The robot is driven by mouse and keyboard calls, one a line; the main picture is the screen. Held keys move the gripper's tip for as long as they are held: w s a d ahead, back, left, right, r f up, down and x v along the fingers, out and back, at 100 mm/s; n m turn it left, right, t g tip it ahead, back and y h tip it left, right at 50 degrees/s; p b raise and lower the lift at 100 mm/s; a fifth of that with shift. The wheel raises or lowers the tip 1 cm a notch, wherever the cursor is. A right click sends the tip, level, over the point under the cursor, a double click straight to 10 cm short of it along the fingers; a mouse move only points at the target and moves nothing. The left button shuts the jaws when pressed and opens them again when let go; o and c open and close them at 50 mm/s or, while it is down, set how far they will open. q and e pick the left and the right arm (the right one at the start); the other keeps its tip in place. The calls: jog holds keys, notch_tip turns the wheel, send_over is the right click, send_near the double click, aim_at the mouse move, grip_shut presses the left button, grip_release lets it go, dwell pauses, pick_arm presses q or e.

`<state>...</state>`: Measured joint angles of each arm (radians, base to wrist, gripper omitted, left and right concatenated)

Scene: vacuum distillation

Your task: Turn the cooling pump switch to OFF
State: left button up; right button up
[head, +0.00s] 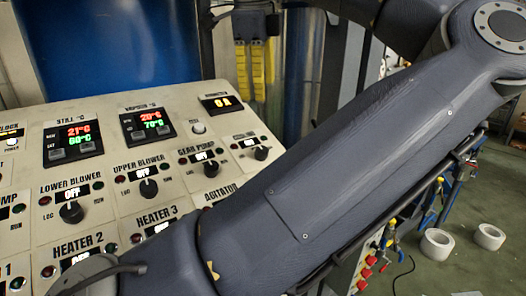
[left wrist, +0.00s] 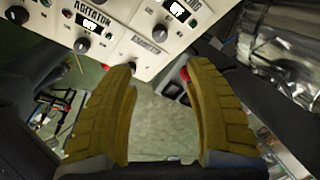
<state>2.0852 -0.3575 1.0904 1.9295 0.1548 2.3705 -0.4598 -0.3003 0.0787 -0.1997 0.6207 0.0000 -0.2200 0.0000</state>
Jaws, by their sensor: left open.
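The cooling pump knob (head: 262,153) is a dark round knob at the right of the slanted control panel, right of the gear pump; its label is too small to read in the head view. In the left wrist view the knob (left wrist: 193,22), beside a label ending in "LING", is at the top edge. Its small display is lit but unreadable. My left gripper (head: 252,98) appears above it in the head view, yellow fingers pointing down. In the left wrist view the fingers (left wrist: 165,78) are open and empty, with floor between them. My right gripper is not visible.
The panel (head: 110,215) holds several similar knobs, including the gear pump (head: 206,168) and the agitator knob (left wrist: 80,45). My large dark arm link covers the panel's lower right. Red-buttoned equipment (head: 368,265) and white rolls (head: 437,243) are at right on the green floor.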

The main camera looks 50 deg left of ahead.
aim_at(263, 149)
pick_arm(q)
jog(key=x, duration=1.7)
jog(key=shift+f, duration=0.2)
jog(key=shift+o, duration=0.3)
grip_shut()
